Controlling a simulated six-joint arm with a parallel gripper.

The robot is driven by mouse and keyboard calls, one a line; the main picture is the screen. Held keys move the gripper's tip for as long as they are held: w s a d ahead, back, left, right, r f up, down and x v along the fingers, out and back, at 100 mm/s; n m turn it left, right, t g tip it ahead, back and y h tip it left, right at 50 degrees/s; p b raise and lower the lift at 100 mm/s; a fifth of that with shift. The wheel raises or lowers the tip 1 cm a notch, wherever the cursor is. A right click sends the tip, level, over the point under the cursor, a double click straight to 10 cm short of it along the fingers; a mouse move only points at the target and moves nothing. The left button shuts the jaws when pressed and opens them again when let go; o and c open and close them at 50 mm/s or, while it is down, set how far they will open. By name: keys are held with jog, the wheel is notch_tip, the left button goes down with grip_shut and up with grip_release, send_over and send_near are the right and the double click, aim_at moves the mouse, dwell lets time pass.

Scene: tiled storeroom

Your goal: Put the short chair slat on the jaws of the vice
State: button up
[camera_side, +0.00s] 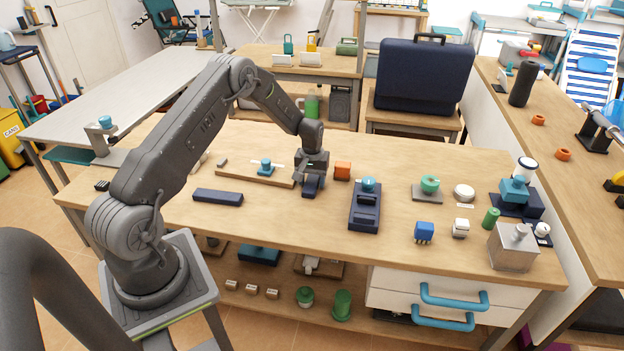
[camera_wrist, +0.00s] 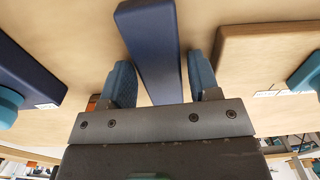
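The short chair slat (camera_side: 311,186) is a small navy bar on the bench top, directly under my gripper (camera_side: 312,178). In the wrist view the slat (camera_wrist: 152,45) runs between the two blue finger pads of my gripper (camera_wrist: 161,78). Narrow gaps seem to show on both sides, so the fingers look open around it. The slat's near end is hidden behind the gripper body. The vice (camera_side: 364,212), dark blue with a cyan knob, stands just right of the slat. Its edge also shows at the left of the wrist view (camera_wrist: 28,72).
A longer navy slat (camera_side: 218,196) lies to the left. A wooden board (camera_side: 235,174) with a cyan knob is close beside my gripper. An orange block (camera_side: 342,170) stands behind the vice. Small parts and a metal box (camera_side: 512,250) occupy the right end; the front middle is clear.

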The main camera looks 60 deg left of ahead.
jog(key=shift+o, duration=0.9)
